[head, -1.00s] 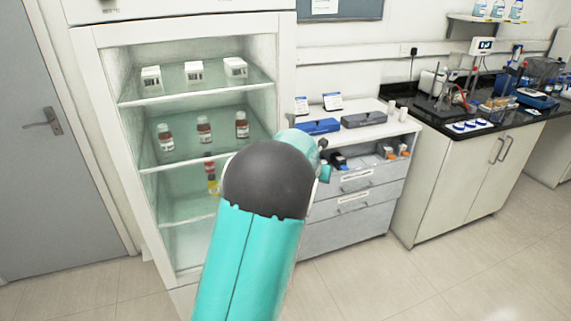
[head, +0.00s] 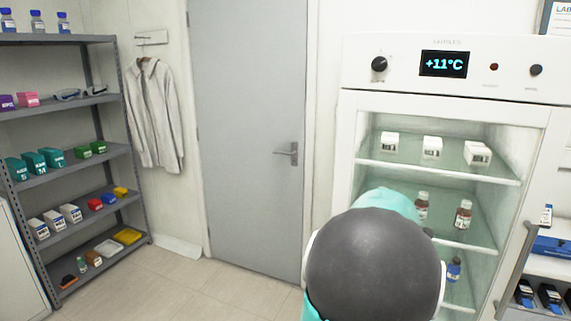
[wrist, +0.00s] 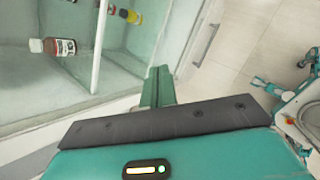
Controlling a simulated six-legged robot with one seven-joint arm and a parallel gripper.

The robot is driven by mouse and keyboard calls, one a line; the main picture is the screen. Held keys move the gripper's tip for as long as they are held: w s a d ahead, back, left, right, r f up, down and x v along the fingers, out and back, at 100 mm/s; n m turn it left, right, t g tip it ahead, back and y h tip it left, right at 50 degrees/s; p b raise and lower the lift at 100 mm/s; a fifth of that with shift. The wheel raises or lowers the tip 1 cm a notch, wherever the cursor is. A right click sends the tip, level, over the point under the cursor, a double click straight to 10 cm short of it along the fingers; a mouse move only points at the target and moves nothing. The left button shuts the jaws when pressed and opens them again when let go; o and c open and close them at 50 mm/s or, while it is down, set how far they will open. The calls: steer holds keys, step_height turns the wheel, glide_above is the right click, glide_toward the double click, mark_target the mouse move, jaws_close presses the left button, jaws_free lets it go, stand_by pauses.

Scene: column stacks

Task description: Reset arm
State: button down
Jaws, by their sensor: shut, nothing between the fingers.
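My gripper (wrist: 159,78) shows in the wrist view as teal fingers beyond a dark bar. The fingers are together with nothing between them. They are in front of the glass-shelved fridge (head: 347,150), apart from its bottles. In the head view my own rounded dark arm joint and teal link cover the lower part of the fridge, and the gripper is hidden.
White boxes (head: 432,147) and brown bottles (head: 463,214) stand on the fridge shelves; a blue-labelled bottle (head: 454,270) stands lower. A brown bottle (wrist: 60,47) is in the wrist view. A grey rack (head: 75,103) stands left of the closed door (head: 245,130). Floor there is clear.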

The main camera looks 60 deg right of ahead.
steer(key=w+a+r+m+t+y, duration=0.1)
steer(key=w+a+r+m+t, duration=0.1)
steer(key=w+a, duration=1.15)
steer(key=w+a+r+m+t+y, duration=0.1)
steer(key=w+a+r+m+t, duration=0.15)
steer(key=w+a, duration=1.1)
steer(key=s+a+m+t+y, duration=0.1)
steer(key=a+y, duration=0.1)
steer(key=a, duration=1.4)
steer(key=s+a+r+m+t+y, duration=0.1)
steer(key=a+y, duration=0.2)
steer(key=a, duration=1.3)
steer(key=shift+s+r+m+y, duration=0.15)
steer(key=shift+s+m+y, duration=0.15)
steer(key=shift+m, duration=0.05)
steer(key=shift+d+t, duration=0.2)
steer(key=shift+t, duration=0.05)
